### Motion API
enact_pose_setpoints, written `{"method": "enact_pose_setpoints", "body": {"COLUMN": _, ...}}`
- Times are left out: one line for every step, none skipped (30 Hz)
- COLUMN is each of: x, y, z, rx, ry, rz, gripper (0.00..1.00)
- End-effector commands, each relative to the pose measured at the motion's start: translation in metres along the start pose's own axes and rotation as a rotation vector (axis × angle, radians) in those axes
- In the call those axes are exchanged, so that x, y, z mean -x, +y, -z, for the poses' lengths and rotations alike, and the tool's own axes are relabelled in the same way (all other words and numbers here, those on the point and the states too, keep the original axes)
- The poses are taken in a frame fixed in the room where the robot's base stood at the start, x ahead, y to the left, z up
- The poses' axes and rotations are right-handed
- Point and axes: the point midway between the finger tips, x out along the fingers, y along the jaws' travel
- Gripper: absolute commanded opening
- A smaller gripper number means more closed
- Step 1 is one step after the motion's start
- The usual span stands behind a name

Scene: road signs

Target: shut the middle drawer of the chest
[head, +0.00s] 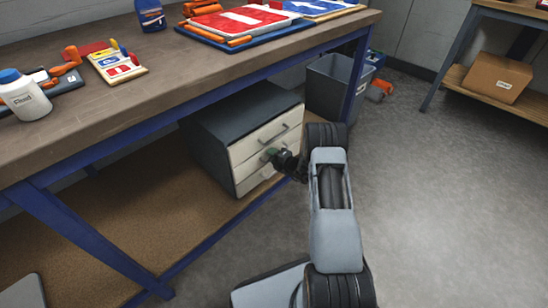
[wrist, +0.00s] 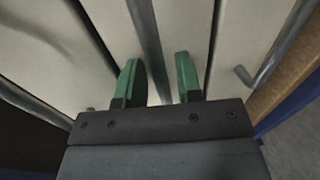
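The dark grey chest (head: 222,130) stands on the bench's lower shelf, with three cream drawer fronts facing right. The middle drawer (head: 247,165) is partly hidden by my gripper (head: 272,153), so how far it stands out is hard to tell. In the wrist view my gripper (wrist: 158,78) has its two green fingertips apart. The grey bar handle (wrist: 147,40) of the middle drawer runs between them, with gaps visible on both sides. The top drawer (head: 262,140) and the bottom drawer (head: 262,178) lie above and below it; the bottom handle (wrist: 275,50) shows at right.
The bench top (head: 150,75) overhangs the chest and carries signs and bottles. A blue bench leg (head: 354,80) and a grey bin (head: 330,85) stand behind my arm. The blue lower rail (head: 220,218) edges the shelf. The floor (head: 450,200) at right is clear.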

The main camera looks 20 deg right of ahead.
Motion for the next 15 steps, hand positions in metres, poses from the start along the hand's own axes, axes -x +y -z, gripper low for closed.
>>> {"method": "enact_pose_setpoints", "body": {"x": 0.001, "y": -0.001, "z": -0.001, "rx": -0.001, "ry": -0.002, "rz": 0.001, "gripper": 0.36}}
{"method": "enact_pose_setpoints", "body": {"x": 0.001, "y": -0.001, "z": -0.001, "rx": -0.001, "ry": -0.002, "rz": 0.001, "gripper": 0.36}}
{"method": "enact_pose_setpoints", "body": {"x": 0.002, "y": -0.001, "z": -0.002, "rx": -0.001, "ry": -0.003, "rz": 0.001, "gripper": 0.36}}
{"method": "enact_pose_setpoints", "body": {"x": 0.002, "y": -0.001, "z": -0.002, "rx": -0.002, "ry": -0.003, "rz": 0.001, "gripper": 0.36}}
{"method": "enact_pose_setpoints", "body": {"x": 0.002, "y": -0.001, "z": -0.002, "rx": -0.002, "ry": -0.004, "rz": 0.001, "gripper": 0.36}}
{"method": "enact_pose_setpoints", "body": {"x": 0.002, "y": -0.001, "z": -0.002, "rx": -0.002, "ry": -0.004, "rz": 0.001, "gripper": 0.36}}
{"method": "enact_pose_setpoints", "body": {"x": 0.003, "y": -0.001, "z": -0.002, "rx": -0.002, "ry": -0.004, "rz": 0.002, "gripper": 0.36}}
{"method": "enact_pose_setpoints", "body": {"x": 0.003, "y": -0.001, "z": -0.002, "rx": -0.002, "ry": -0.004, "rz": 0.002, "gripper": 0.36}}
{"method": "enact_pose_setpoints", "body": {"x": 0.005, "y": -0.001, "z": -0.002, "rx": -0.002, "ry": -0.004, "rz": 0.002, "gripper": 0.36}}
{"method": "enact_pose_setpoints", "body": {"x": 0.006, "y": 0.000, "z": -0.003, "rx": -0.003, "ry": -0.005, "rz": 0.002, "gripper": 0.36}}
{"method": "enact_pose_setpoints", "body": {"x": 0.009, "y": 0.000, "z": -0.003, "rx": -0.003, "ry": -0.005, "rz": 0.003, "gripper": 0.36}}
{"method": "enact_pose_setpoints", "body": {"x": 0.013, "y": 0.001, "z": -0.003, "rx": -0.003, "ry": -0.005, "rz": 0.003, "gripper": 0.36}}
{"method": "enact_pose_setpoints", "body": {"x": 0.018, "y": 0.001, "z": -0.002, "rx": -0.003, "ry": -0.004, "rz": 0.003, "gripper": 0.36}}
{"method": "enact_pose_setpoints", "body": {"x": 0.022, "y": 0.002, "z": -0.003, "rx": -0.003, "ry": -0.005, "rz": 0.003, "gripper": 0.36}}
{"method": "enact_pose_setpoints", "body": {"x": 0.030, "y": 0.002, "z": -0.003, "rx": -0.005, "ry": -0.006, "rz": 0.004, "gripper": 0.36}}
